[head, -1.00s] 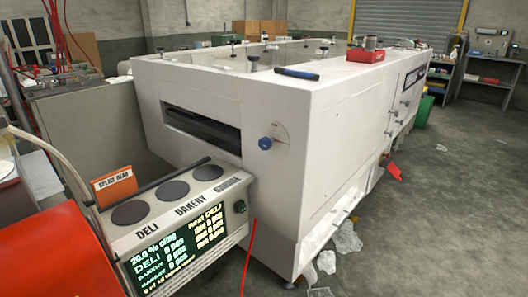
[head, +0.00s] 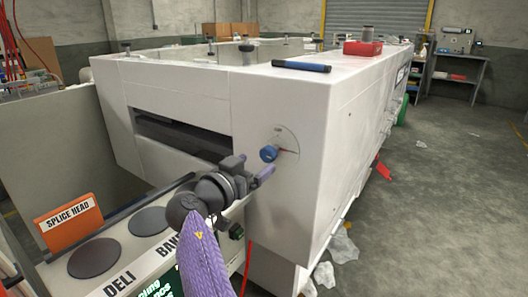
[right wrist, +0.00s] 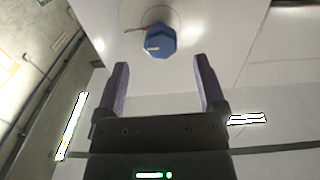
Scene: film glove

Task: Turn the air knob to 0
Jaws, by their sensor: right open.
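The blue air knob (head: 269,153) sits on the white machine's end face, on a round dial with a red pointer. In the right wrist view the blue knob (right wrist: 160,41) has a pale mark on its face and lies beyond the fingertips, roughly midway between them. My right gripper (head: 252,167) is just below and left of the knob in the head view. In the right wrist view its two fingers (right wrist: 162,78) are apart, with nothing between them. The dial's numbers are too small to read. My left gripper is not in view.
The white machine (head: 290,100) fills the middle, with a dark slot (head: 180,134) left of the knob. A red cable (head: 246,268) hangs below the knob.

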